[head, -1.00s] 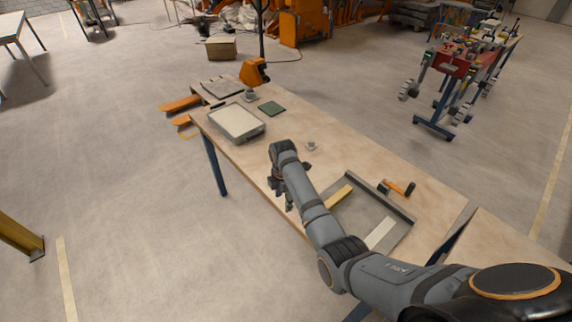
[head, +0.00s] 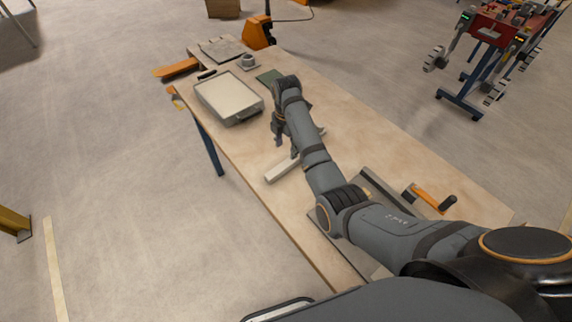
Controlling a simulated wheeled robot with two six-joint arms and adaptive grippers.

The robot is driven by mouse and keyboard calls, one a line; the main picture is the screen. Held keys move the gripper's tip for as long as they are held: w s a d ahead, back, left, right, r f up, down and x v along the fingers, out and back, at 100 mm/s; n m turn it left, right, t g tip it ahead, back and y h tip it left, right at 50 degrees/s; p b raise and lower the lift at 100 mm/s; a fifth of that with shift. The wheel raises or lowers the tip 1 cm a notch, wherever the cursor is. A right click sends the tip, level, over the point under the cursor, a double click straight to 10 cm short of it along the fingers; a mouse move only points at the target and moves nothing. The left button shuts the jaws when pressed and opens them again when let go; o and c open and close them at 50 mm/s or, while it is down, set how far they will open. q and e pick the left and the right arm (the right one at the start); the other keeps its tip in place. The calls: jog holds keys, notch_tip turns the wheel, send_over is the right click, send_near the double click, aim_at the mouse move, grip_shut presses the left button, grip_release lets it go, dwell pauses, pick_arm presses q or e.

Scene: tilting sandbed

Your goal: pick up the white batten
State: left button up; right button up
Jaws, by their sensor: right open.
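The white batten (head: 282,171) lies on the workbench near its left edge, running up and to the right under my right gripper. Its middle is hidden by the gripper and arm. My right gripper (head: 286,148) is open and points down over the batten, with its fingers just above and beside it in the picture. I cannot tell whether the fingers touch it. My left gripper is not in view.
A grey tray with pale contents (head: 257,106) stands beyond the gripper.

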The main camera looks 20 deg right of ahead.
aim_at(285, 164)
notch_tip(285, 164, down, 2)
jog(key=shift+s+f, duration=0.15)
jog(key=shift+f, duration=0.45)
jog(key=shift+a+f, duration=0.1)
jog(key=shift+f, duration=0.25)
jog(key=f, duration=0.2)
jog(key=f+p, duration=0.1)
jog(key=f, duration=0.1)
jog(key=shift+s+a, duration=0.15)
jog(key=shift+s, duration=0.05)
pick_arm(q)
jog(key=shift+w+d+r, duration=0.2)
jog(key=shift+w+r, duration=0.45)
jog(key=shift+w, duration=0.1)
pick_arm(e)
jog(key=shift+f, duration=0.25)
grip_shut()
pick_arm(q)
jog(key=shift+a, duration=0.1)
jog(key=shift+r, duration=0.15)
pick_arm(e)
jog(key=shift+r, duration=0.2)
